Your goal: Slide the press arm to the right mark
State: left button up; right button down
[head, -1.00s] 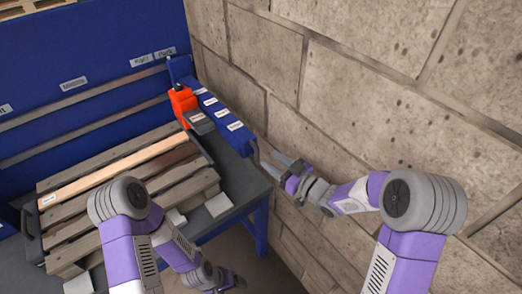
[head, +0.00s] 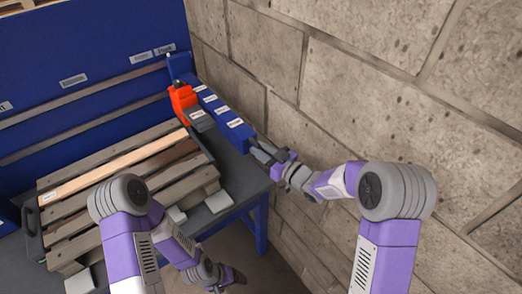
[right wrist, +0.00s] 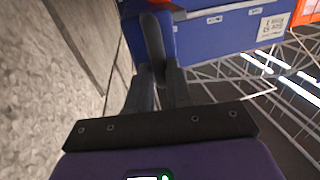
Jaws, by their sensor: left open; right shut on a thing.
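The press arm (head: 222,113) is a long blue beam with white labels, running from the blue back panel toward me along the right side of the bench. An orange unit with a grey part (head: 184,102) sits at its left side. The beam's far end is close to the labels of the right mark (head: 141,57). My right gripper (head: 259,149) is at the beam's near end. In the right wrist view, it (right wrist: 160,76) is shut on the dark handle (right wrist: 152,38) there. My left gripper (head: 234,277) is open and empty, low in front of the bench.
A wooden pallet (head: 120,165) lies on the bench left of the press arm. A block wall (head: 350,90) stands close on the right, beside my right arm. Another label (head: 73,80) is on the back panel further left. Open floor shows below the bench.

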jog(key=s+a+b, duration=0.4)
jog(key=a, duration=0.1)
jog(key=shift+s+a, duration=0.15)
jog(key=shift+a, duration=0.25)
jog(key=c, duration=1.1)
grip_release()
